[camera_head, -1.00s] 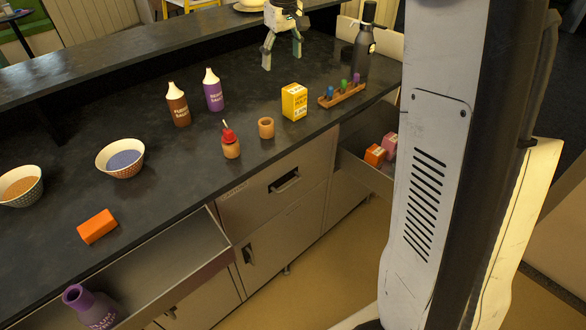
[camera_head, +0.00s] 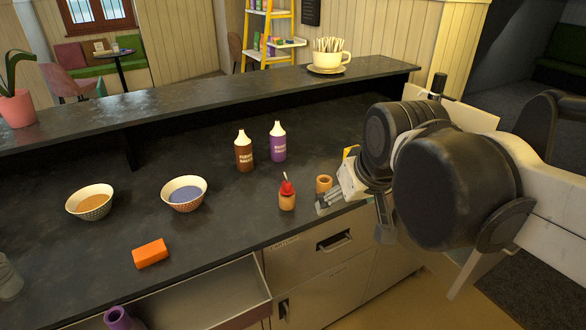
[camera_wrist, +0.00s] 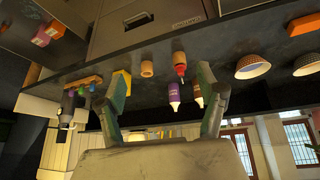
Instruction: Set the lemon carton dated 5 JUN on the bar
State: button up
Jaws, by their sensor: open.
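A yellow carton (camera_head: 351,151) stands on the dark worktop and is mostly hidden behind my arm in the head view. In the wrist view, which is upside down, the yellow carton (camera_wrist: 127,76) shows beside the left finger, partly covered by it. Its date cannot be read. My gripper (camera_wrist: 163,75) is open, with nothing between its fingers. In the head view it is at the worktop's front edge, near the small orange-brown cup (camera_head: 324,184). A raised dark bar ledge (camera_head: 220,103) runs along the back of the worktop.
A red-topped jar (camera_head: 287,197), brown bottle (camera_head: 244,152) and purple bottle (camera_head: 278,142) stand left of my gripper. Two bowls and an orange block (camera_head: 150,253) are further left. Orange (camera_wrist: 41,38) and pink cartons lie in a drawer.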

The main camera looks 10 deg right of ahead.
jog(key=s+a+f+t, duration=0.1)
jog(key=s+f, duration=0.3)
jog(key=s, duration=0.1)
jog(key=shift+s+a+f, duration=0.2)
jog(key=shift+s+a, duration=0.05)
notch_tip(320, 180, down, 5)
jog(key=b, duration=0.5)
jog(key=shift+f, duration=0.1)
